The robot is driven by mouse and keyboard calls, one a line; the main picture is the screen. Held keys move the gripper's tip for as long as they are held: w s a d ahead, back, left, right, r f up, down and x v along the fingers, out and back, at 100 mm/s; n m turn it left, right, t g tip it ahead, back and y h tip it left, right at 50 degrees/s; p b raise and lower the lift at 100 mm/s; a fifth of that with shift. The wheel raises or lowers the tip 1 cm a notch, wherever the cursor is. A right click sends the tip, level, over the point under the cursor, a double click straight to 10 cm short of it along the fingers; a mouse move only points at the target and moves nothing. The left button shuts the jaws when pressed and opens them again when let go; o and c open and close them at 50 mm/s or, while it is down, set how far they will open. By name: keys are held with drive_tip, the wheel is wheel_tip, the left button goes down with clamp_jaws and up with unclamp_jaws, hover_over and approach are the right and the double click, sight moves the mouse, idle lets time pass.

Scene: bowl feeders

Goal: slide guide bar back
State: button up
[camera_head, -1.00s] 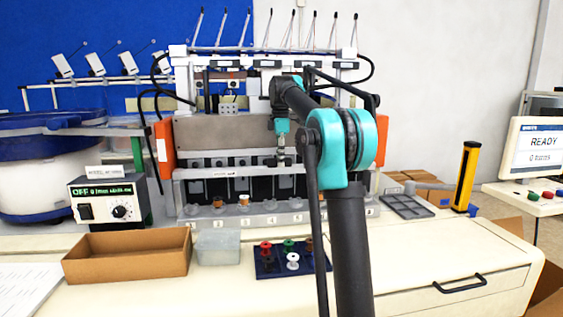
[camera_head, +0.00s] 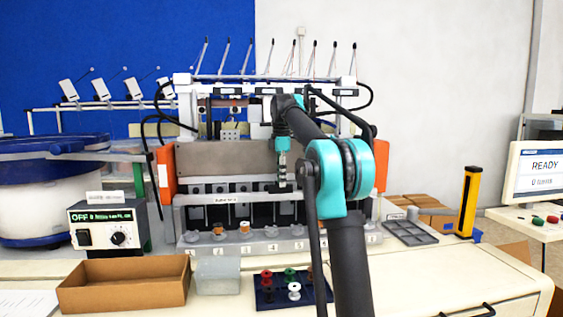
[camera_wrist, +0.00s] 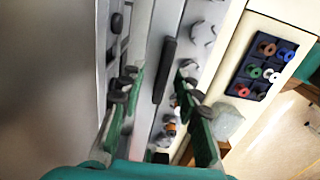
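The guide bar (camera_head: 228,198) is a long pale metal bar with a small label, running across the front of the machine. In the wrist view a dark elongated grip (camera_wrist: 165,70) sits on a pale bar; I take it to be the guide bar's handle. My gripper (camera_wrist: 158,76) is open, with one green finger on each side of this grip. I cannot tell whether either finger touches it. In the head view my gripper (camera_head: 283,186) points down at the bar, right of the label, and hides part of it.
Pegs and spools line the ledge (camera_head: 270,247) below the bar. A cardboard box (camera_head: 125,287), a clear container (camera_head: 217,276) and a blue spool tray (camera_head: 266,299) stand in front. An orange side panel (camera_head: 166,174) flanks the machine. A grey tray (camera_head: 410,232) lies right.

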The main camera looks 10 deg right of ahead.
wheel_tip(320, 180, up, 9)
idle(0.5)
drive_tip(key=shift+r, duration=0.1)
drive_tip(key=shift+s, duration=0.1)
